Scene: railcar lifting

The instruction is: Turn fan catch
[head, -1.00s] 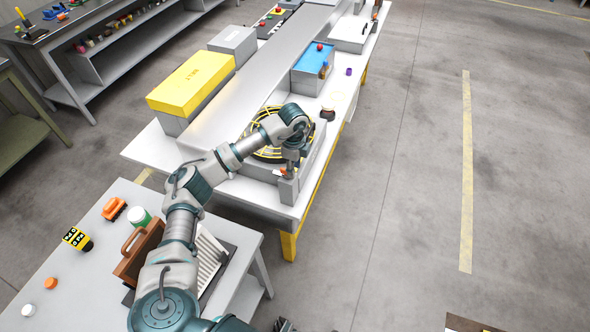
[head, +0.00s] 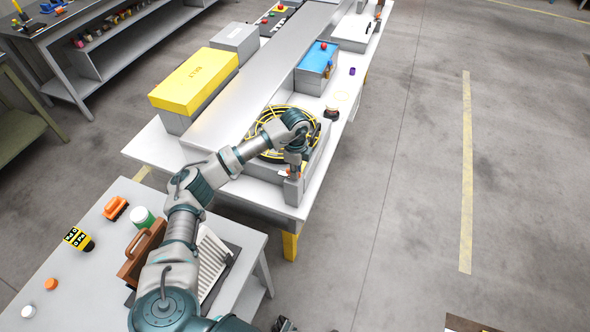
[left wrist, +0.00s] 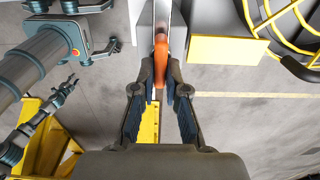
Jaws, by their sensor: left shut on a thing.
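The fan (head: 262,146), a dark round unit with a yellow wire guard, sits on a grey housing at the near end of the long white table. Its guard also shows at the top right of the left wrist view (left wrist: 284,14). My left gripper (head: 292,171) is at the housing's near right corner, beside the fan. In the left wrist view, my left gripper (left wrist: 159,88) is shut on an orange catch handle (left wrist: 160,62), which stands between the fingertips against a grey upright part. A small dark piece of my right gripper (head: 284,325) shows at the bottom edge; its jaws are unclear.
A yellow box (head: 193,82) and a blue-topped box (head: 316,62) stand on the long table (head: 150,150). A nearer grey table (head: 95,235) holds a brown caddy (head: 140,255), an orange block (head: 115,208) and a green-and-white jar (head: 140,217).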

